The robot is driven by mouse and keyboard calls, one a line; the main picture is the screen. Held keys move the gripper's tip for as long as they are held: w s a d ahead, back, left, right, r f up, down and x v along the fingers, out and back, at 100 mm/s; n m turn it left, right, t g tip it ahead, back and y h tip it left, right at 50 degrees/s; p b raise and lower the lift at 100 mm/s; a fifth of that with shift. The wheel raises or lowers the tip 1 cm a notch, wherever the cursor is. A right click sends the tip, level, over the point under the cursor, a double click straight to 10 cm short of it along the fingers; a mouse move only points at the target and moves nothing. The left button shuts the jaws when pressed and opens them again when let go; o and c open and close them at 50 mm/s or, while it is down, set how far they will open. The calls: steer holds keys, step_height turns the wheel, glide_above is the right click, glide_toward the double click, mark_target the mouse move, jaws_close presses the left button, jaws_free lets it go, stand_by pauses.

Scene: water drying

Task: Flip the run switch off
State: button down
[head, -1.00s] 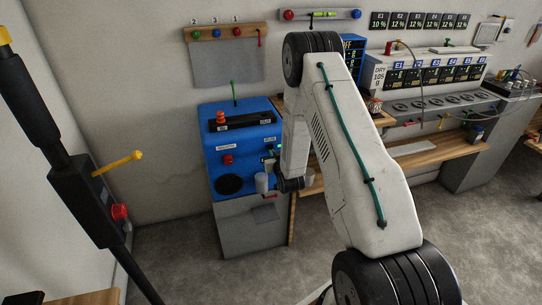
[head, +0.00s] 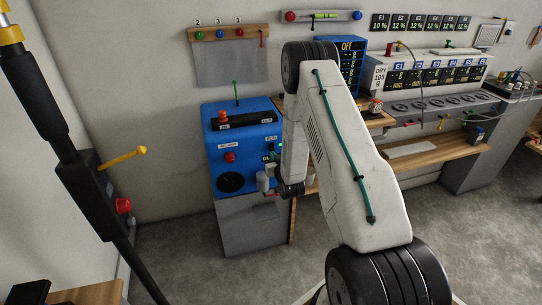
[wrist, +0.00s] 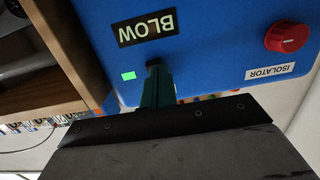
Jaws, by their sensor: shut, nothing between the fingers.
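The blue machine (head: 222,170) stands against the wall left of my arm, with a RUN label (head: 271,137) on its front. The run switch is not clear in the head view. In the wrist view, its panel (wrist: 215,65) appears upside down, with a BLOW display (wrist: 147,27) and a lit green lamp (wrist: 128,76). My gripper (wrist: 155,82) is shut and empty, its dark green fingers pointing at the panel between display and lamp. A small black part shows at their tips; I cannot tell whether it is the switch or whether they touch it.
A red isolator knob (wrist: 287,37) sits on the same panel, to the right in the wrist view. A wooden bench edge (wrist: 65,50) is close on the left there. A black post with a yellow lever (head: 122,157) stands at the head view's left. Grey floor lies between.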

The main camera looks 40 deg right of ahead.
steer(key=s+a+f, duration=0.2)
steer(key=s+a, duration=0.1)
steer(key=s, duration=0.8)
steer(key=shift+s+a+f, duration=0.2)
steer(key=shift+s+f, duration=0.1)
steer(key=shift+f, duration=0.05)
